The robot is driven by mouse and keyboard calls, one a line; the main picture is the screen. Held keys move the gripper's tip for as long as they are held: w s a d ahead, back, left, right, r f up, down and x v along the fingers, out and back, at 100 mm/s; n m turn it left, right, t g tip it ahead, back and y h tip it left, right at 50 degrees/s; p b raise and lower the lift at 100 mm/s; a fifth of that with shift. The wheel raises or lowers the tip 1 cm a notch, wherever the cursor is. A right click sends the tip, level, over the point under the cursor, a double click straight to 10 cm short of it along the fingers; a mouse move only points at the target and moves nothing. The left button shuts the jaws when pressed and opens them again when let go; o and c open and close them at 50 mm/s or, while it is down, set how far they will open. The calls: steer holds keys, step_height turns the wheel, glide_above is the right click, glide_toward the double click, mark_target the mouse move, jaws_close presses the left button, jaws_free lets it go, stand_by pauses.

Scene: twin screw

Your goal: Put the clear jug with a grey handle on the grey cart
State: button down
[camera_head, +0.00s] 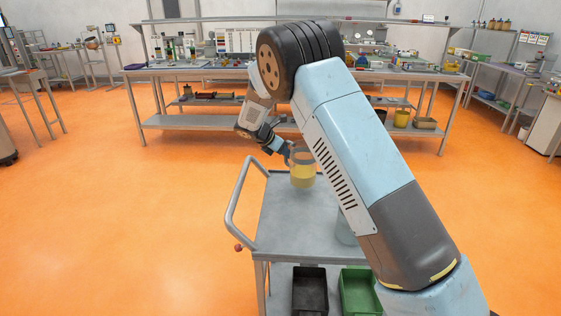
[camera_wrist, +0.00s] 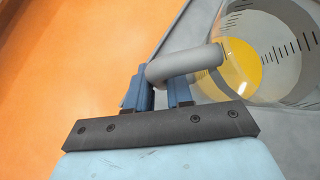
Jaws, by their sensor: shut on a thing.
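The clear jug (camera_head: 303,172) has yellow contents and is at the far end of the grey cart's top (camera_head: 290,225) in the head view. In the wrist view the jug (camera_wrist: 275,50) shows black scale marks and its grey handle (camera_wrist: 185,65). My gripper (camera_wrist: 160,90) is shut on that handle, with one blue finger on each side. In the head view my gripper (camera_head: 284,150) is at the jug's left side. The jug looks upright. I cannot tell whether its base touches the cart top.
Another pale container (camera_head: 346,228) stands on the cart, partly hidden by my arm. A black bin (camera_head: 310,290) and a green bin (camera_head: 358,290) are on the lower shelf. A long workbench (camera_head: 200,70) stands behind. The near-left cart top is clear.

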mark_target(285, 159)
steer(key=shift+w+f, duration=0.25)
step_height(285, 159, down, 3)
steer(key=shift+w+a+f, duration=0.1)
steer(key=shift+w+f, duration=0.05)
steer(key=shift+f, duration=0.05)
steer(key=c, duration=1)
jaws_free()
